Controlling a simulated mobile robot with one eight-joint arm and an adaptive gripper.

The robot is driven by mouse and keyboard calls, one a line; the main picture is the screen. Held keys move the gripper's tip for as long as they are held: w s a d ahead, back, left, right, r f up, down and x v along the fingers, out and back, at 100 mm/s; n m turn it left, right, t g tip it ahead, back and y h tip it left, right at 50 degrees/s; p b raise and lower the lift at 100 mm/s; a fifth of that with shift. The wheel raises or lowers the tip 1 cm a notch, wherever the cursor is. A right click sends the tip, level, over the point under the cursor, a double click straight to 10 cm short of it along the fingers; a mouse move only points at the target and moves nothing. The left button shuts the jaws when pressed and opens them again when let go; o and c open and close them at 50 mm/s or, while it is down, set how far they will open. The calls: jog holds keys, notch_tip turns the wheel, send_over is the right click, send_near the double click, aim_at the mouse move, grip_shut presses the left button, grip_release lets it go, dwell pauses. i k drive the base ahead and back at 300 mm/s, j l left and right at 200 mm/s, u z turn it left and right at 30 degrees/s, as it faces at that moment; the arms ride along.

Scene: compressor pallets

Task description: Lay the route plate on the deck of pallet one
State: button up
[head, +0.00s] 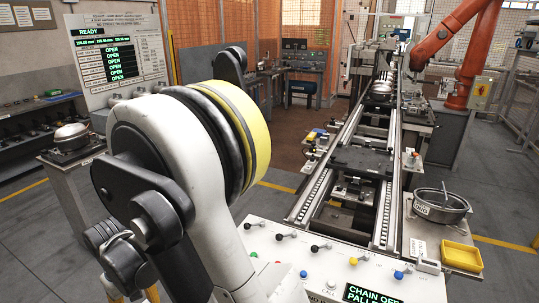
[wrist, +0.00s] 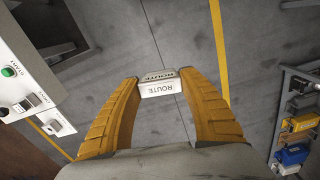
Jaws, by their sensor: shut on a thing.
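The route plate (wrist: 160,87), a small white block marked "ROUTE", is in the wrist view between the tips of my gripper (wrist: 162,82). The two yellow fingers are shut on it from either side, and it is held over the grey floor. In the head view a dark flat pallet deck (head: 362,160) lies across the conveyor rails. I cannot tell from any marking whether it is pallet one.
A control panel (head: 300,247) with coloured knobs stands at the conveyor's near end; its edge shows in the wrist view (wrist: 22,75). Right of the rails are a metal pan (head: 440,207) and a yellow tray (head: 461,256). An orange robot arm (head: 470,50) stands at the back right.

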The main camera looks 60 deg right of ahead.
aim_at(351, 158)
jog(key=i+j, duration=0.2)
jog(key=i, duration=0.55)
jog(key=i+j+u, duration=0.1)
jog(key=i, duration=0.65)
jog(key=i+z, duration=0.45)
jog(key=i+j+z, duration=0.1)
jog(key=i+z, duration=0.3)
jog(key=i+j+z, duration=0.3)
jog(key=i+z, duration=0.15)
jog(key=i+l+z, duration=0.25)
jog(key=i+z, duration=0.25)
jog(key=i+l+z, duration=0.1)
jog(key=i+z, duration=0.2)
jog(key=z, duration=0.15)
jog(key=i+j+z, duration=0.1)
jog(key=i+z, duration=0.4)
jog(key=i+l+z, duration=0.1)
jog(key=i+z, duration=0.35)
jog(key=i, duration=0.3)
jog(key=i+j+z, duration=0.2)
jog(key=i+z, duration=0.3)
jog(key=i, duration=0.25)
jog(key=i+l, duration=0.35)
jog(key=i, duration=0.15)
jog(key=i+l, duration=0.3)
jog(key=i, duration=0.2)
